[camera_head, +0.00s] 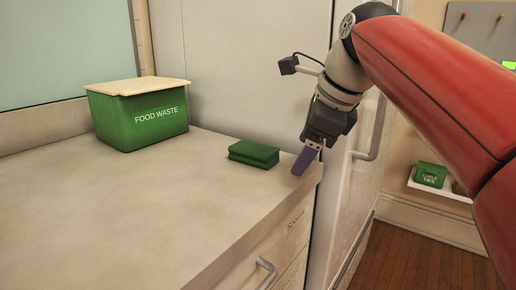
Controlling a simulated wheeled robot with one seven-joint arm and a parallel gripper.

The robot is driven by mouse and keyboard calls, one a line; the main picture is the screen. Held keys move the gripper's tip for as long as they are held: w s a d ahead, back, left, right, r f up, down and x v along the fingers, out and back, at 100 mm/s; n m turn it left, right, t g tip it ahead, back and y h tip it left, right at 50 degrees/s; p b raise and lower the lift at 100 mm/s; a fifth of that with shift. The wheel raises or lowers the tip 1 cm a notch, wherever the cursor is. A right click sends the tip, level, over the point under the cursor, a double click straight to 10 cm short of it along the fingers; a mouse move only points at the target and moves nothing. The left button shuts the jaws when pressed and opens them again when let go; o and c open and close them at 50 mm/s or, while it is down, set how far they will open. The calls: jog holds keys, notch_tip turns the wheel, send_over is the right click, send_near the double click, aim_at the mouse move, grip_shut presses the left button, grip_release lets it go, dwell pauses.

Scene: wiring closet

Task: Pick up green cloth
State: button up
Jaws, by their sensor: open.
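The green cloth (254,153) is a folded, layered stack lying flat on the pale countertop (120,215), near its back right. My gripper (303,161) hangs just to the right of the cloth, close to the counter's right edge, with its purple fingers pointing down and left. The fingers overlap in this view, so the gap between them is hard to see. Nothing shows between them, and they appear apart from the cloth.
A green food waste bin (140,117) with a cream lid stands at the back left. A tall pale cabinet (235,65) rises behind the counter. Drawers with a handle (265,271) are below. A green cable ties box (430,174) sits on a shelf at right. The counter's front left is clear.

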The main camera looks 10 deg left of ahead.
aim_at(255, 148)
jog(key=a+r+m, duration=0.1)
jog(key=a, duration=0.1)
jog(key=w+a+r+m, duration=0.1)
jog(key=m, duration=0.1)
jog(key=w+a+r+m+g+y, duration=0.1)
jog(key=a, duration=0.1)
jog(key=shift+a+r, duration=0.3)
jog(key=shift+r, duration=0.1)
jog(key=shift+m, duration=0.3)
jog(key=b+x, duration=0.1)
jog(key=x, duration=0.2)
jog(key=b+x, duration=0.1)
jog(key=x, duration=0.3)
jog(key=shift+s+a+f, duration=0.1)
jog(key=shift+a, duration=0.45)
jog(key=shift+c, duration=0.2)
jog(key=c, duration=1)
notch_tip(255, 148, up, 8)
jog(key=p, duration=0.3)
jog(key=shift+f+p, duration=0.15)
jog(key=shift+p, duration=0.15)
jog(key=shift+c, duration=0.2)
jog(key=shift+r, duration=1.15)
